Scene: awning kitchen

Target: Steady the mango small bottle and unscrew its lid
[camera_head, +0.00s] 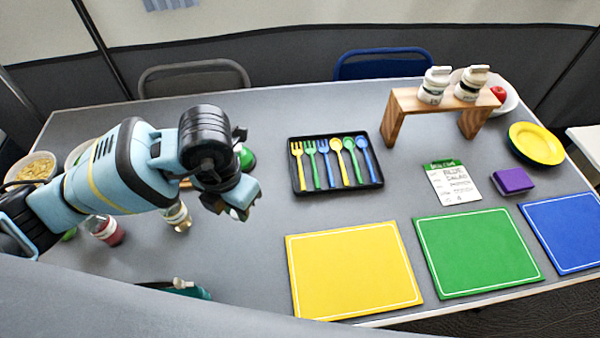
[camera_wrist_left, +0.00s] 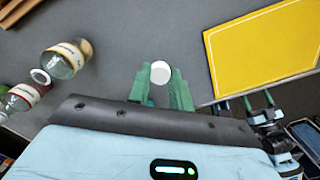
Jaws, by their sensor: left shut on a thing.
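My left gripper (camera_head: 238,208) is over the left half of the table. In the left wrist view its green fingers (camera_wrist_left: 161,88) are shut on a white round lid (camera_wrist_left: 160,72). What lies beneath the lid is hidden, so I cannot tell if a bottle is attached. A small clear bottle with a pale, yellowish label (camera_head: 177,215) stands left of the gripper, apart from it. It also shows in the left wrist view (camera_wrist_left: 65,60); it may be the mango one, but the label is unreadable.
A red-filled jar (camera_head: 108,232) stands farther left. A teal object (camera_head: 188,290) is at the front edge. The cutlery tray (camera_head: 312,189) and the yellow board (camera_head: 350,300) lie to the right. A wooden stand (camera_head: 401,101) holds white-topped bottles. Bare table lies between gripper and yellow board.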

